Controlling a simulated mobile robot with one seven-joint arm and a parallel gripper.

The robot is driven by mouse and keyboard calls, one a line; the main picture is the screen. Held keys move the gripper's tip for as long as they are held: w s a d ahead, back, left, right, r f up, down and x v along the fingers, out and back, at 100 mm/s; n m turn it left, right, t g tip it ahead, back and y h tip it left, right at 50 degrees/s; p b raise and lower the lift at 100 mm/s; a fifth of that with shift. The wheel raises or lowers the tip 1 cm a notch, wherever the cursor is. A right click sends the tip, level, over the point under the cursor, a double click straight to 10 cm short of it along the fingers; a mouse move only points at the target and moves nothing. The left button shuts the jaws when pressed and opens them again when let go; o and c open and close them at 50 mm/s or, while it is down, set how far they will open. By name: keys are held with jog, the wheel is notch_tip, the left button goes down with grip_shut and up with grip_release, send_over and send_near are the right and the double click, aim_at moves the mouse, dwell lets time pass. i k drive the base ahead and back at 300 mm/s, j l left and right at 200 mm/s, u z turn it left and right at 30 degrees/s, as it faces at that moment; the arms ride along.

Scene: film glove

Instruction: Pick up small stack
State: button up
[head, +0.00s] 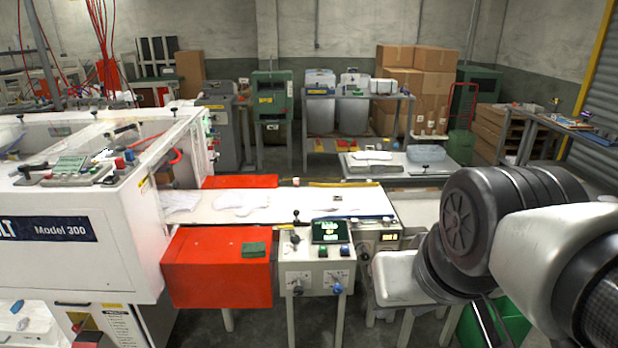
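White film stacks lie on the white work surface (290,203) in the middle of the head view. A low, irregular white stack (238,202) lies left of its centre. Another white stack (180,202) lies at its left end, beside the white machine. I cannot tell which is the small stack. My arm fills the lower right. Dark bars that look like part of my gripper (492,325) show below it at the bottom edge, right of the work surface and apart from both stacks. The fingertips are cut off or hidden, so I cannot tell open from shut.
The white machine (85,240) stands left. A red box (217,268) and a control box (317,270) with a knob line the surface's near side. A white tray (398,280) and a green bin (510,322) are near my arm. Cartons (415,75) stand behind.

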aim_at(342, 203)
jog(key=i+l+u, duration=0.4)
jog(key=i+l, duration=0.35)
jog(key=i, duration=0.15)
jog(key=i+l+u, duration=0.35)
jog(key=i+l, duration=0.45)
jog(key=l, duration=0.2)
